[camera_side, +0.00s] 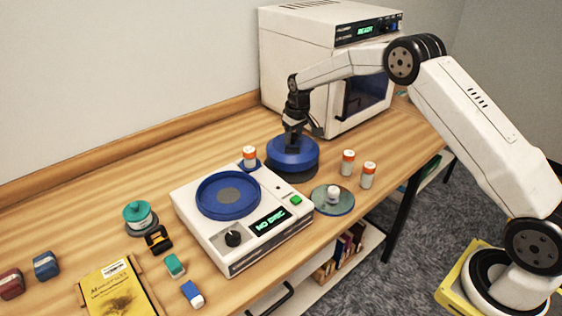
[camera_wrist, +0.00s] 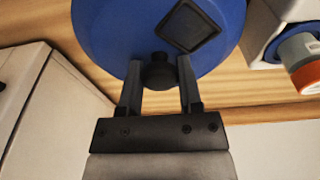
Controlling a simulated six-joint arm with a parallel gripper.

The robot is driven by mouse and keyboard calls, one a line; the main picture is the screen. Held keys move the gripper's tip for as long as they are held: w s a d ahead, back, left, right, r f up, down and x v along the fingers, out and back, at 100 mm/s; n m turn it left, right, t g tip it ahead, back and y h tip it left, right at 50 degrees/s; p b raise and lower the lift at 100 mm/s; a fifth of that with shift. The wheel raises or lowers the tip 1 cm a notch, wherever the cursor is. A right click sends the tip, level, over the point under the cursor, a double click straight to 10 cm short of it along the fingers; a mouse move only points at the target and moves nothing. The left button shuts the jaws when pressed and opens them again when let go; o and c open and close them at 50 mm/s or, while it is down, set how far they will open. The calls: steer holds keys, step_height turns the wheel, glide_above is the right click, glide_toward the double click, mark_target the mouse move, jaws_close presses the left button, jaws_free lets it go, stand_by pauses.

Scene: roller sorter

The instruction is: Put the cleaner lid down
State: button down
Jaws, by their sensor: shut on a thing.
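The cleaner lid (camera_side: 293,160) is a round blue cover with a dark lower rim, just right of the cleaner (camera_side: 240,250). My gripper (camera_side: 292,137) points down from above and is shut on the lid's black knob. In the wrist view the gripper (camera_wrist: 160,68) has a finger on each side of that knob, and the blue lid (camera_wrist: 105,40) shows a dark square mark. The lid looks level and low over the table; I cannot tell whether it touches. The cleaner is a white box with an uncovered blue bowl and a display reading "NO DISC".
A disc (camera_side: 322,203) with a white piece on it lies in front of the lid. Orange-capped bottles (camera_side: 348,162) stand right of it, and another (camera_side: 249,158) stands left. A large white machine (camera_side: 300,60) reading "READY" is behind. Free wood (camera_side: 200,150) lies back left.

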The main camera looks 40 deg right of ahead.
mark_target(292, 144)
steer(key=shift+w+f, duration=0.1)
steer(key=shift+f, duration=0.05)
steer(key=shift+w+f, duration=0.2)
steer(key=shift+f, duration=1.6)
steer(key=shift+f, duration=0.15)
steer(key=shift+c, duration=1.4)
jaws_free()
steer(key=r, duration=0.4)
steer(key=s+r, duration=0.1)
steer(key=r, duration=0.7)
steer(key=shift+s+r, duration=0.1)
steer(key=shift+s, duration=0.25)
